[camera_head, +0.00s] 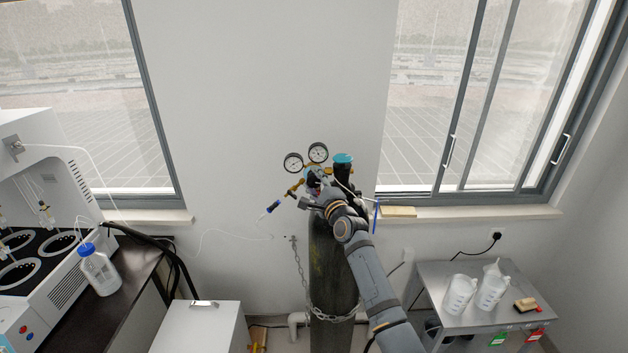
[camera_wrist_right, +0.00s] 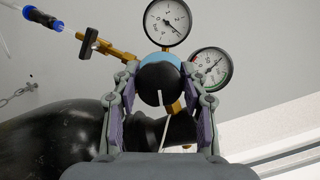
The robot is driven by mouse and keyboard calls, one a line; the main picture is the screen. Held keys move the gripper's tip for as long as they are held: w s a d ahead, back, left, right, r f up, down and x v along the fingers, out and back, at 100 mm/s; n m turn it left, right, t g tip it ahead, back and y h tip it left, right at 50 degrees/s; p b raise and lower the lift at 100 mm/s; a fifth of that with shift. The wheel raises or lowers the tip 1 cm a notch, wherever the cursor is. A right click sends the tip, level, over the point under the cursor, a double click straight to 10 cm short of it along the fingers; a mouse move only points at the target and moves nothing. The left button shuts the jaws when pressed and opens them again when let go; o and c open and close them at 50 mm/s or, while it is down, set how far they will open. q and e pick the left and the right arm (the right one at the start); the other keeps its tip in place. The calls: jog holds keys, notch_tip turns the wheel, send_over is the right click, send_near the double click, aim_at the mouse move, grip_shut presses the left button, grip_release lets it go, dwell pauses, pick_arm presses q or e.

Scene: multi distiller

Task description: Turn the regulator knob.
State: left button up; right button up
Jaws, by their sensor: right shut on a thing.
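The regulator's black round knob (camera_wrist_right: 160,84) with a white line on it is in the middle of the right wrist view, in front of a light blue ring. My right gripper (camera_wrist_right: 159,74) has a finger on each side of the knob and is shut on it. In the head view my right gripper (camera_head: 316,192) is at the regulator, below its two gauges (camera_head: 293,163), and hides the knob there. The gauges also show in the right wrist view (camera_wrist_right: 167,20). My left gripper is not in view.
The dark gas cylinder (camera_head: 329,262) stands by the wall with a chain (camera_head: 330,316) around it. A brass side valve (camera_head: 295,188) with a blue hose fitting (camera_head: 272,206) sticks out left. A steel table (camera_head: 440,281) with jugs stands right, a white cabinet (camera_head: 205,325) left.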

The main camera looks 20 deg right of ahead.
jog(key=shift+f+n+g, duration=0.1)
jog(key=shift+n+g, duration=0.2)
jog(key=shift+n, duration=0.2)
jog(key=o, duration=1.2)
jog(key=shift+a, duration=0.1)
jog(key=shift+c, duration=0.2)
jog(key=s+d, duration=0.1)
jog(key=s, duration=1.1)
jog(key=shift+d+f, duration=0.25)
jog(key=shift+w, duration=0.1)
